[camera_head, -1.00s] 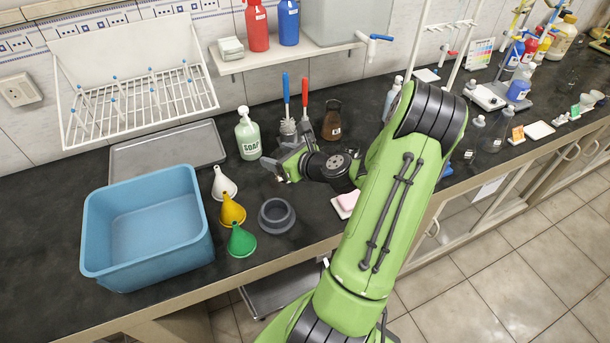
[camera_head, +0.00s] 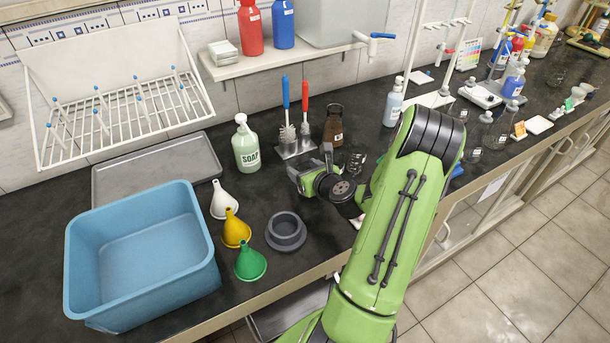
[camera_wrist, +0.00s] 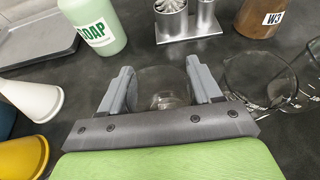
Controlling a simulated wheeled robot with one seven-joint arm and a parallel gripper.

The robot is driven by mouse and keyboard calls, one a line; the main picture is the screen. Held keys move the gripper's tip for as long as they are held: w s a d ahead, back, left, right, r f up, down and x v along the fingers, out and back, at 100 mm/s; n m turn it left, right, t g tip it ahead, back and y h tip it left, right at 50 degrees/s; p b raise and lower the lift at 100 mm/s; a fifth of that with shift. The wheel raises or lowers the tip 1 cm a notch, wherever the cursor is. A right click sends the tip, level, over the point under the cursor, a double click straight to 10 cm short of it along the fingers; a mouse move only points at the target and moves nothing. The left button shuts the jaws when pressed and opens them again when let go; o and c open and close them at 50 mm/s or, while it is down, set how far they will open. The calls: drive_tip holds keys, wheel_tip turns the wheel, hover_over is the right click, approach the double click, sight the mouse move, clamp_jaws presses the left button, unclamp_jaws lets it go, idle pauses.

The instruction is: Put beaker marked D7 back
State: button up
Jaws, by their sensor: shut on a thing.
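My gripper (camera_head: 311,166) is low over the dark bench, right of the soap bottle and in front of the brush stand. In the wrist view its grey jaws (camera_wrist: 163,88) are shut on a clear glass beaker (camera_wrist: 162,88). No D7 mark is readable on it. The gripper body hides its near lower part, and I cannot tell whether it touches the bench. In the head view I cannot make the held beaker out. To the right stand more clear glass vessels, one (camera_wrist: 262,82) close to the right jaw and another (camera_wrist: 312,65) at the picture's edge.
The soap bottle (camera_head: 246,146), brush stand (camera_head: 294,149) and brown W3 bottle (camera_head: 333,125) stand behind. Funnels (camera_head: 236,230), a grey ring (camera_head: 286,232) and a blue tub (camera_head: 203,262) lie left. A drying rack (camera_head: 60,140) hangs above a grey tray (camera_head: 110,188).

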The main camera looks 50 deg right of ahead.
drive_tip(key=shift+f, duration=0.1)
drive_tip(key=shift+f, duration=0.15)
drive_tip(key=o, duration=0.8)
drive_tip(key=shift+o, duration=0.2)
